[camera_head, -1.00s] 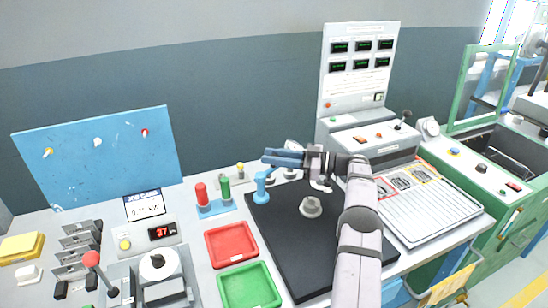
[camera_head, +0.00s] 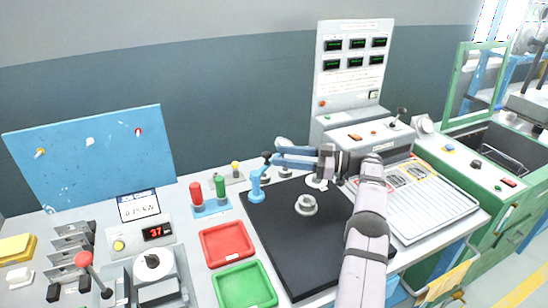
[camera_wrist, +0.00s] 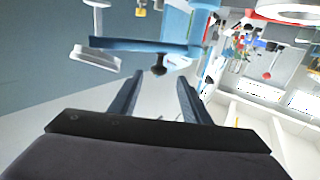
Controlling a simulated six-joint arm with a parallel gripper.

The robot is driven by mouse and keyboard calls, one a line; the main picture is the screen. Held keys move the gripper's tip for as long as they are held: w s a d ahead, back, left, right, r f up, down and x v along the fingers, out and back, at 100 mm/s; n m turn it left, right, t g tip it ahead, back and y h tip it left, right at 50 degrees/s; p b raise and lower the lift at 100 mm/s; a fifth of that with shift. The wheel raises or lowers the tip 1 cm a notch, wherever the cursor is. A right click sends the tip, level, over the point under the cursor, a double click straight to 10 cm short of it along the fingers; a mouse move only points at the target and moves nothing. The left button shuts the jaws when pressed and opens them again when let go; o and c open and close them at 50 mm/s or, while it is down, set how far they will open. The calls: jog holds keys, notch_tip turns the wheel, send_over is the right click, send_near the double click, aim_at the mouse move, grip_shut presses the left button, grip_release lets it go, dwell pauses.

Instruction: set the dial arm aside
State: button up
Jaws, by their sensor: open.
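The dial arm's blue stand (camera_head: 257,188) is upright at the back left corner of the black mat (camera_head: 290,262), with a dark knob near its top. My gripper (camera_head: 276,154) is open, its two blue fingers pointing left towards the top of the stand. In the wrist view a blue bar (camera_wrist: 125,45), seemingly the dial arm, lies across beyond the open fingers (camera_wrist: 160,88). A black knob (camera_wrist: 160,68) hangs from it, in line with the gap. Nothing is visibly held between the fingers. Contact cannot be told.
A grey flanged part (camera_head: 306,205) sits on the mat below my gripper. Red (camera_head: 227,242) and green (camera_head: 246,287) trays lie left of the mat. Red (camera_head: 197,194) and green (camera_head: 220,187) cylinders stand behind the trays. The mat's front is clear.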

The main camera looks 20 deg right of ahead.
jog(key=shift+v, duration=1.05)
jog(key=w+a+r+m+t+h+p, duration=0.2)
jog(key=w+r+m+t+h+p, duration=0.55)
jog(key=w+r+h, duration=0.6)
jog(key=s+a+f+m+g+h+p, duration=0.25)
jog(key=s+a+f+g, duration=0.2)
jog(key=s, duration=0.45)
jog(key=s+a+f+m+g+h+p, duration=0.1)
jog(key=s+a+f+m+g, duration=0.3)
jog(key=s, duration=0.5)
jog(key=s+a+f+n+g+p, duration=0.1)
jog(key=s+a+f+g, duration=0.1)
jog(key=s, duration=0.8)
jog(key=s+a+f+n+g+y, duration=0.1)
jog(key=s+a+f+g, duration=0.2)
jog(key=s, duration=0.7)
jog(key=s+a+f+n+g+y+p, duration=0.1)
jog(key=s+a+g, duration=0.3)
jog(key=s, duration=0.6)
jog(key=shift+s+a+f+p, duration=0.35)
jog(key=shift+a+f, duration=0.4)
jog(key=shift+a, duration=0.25)
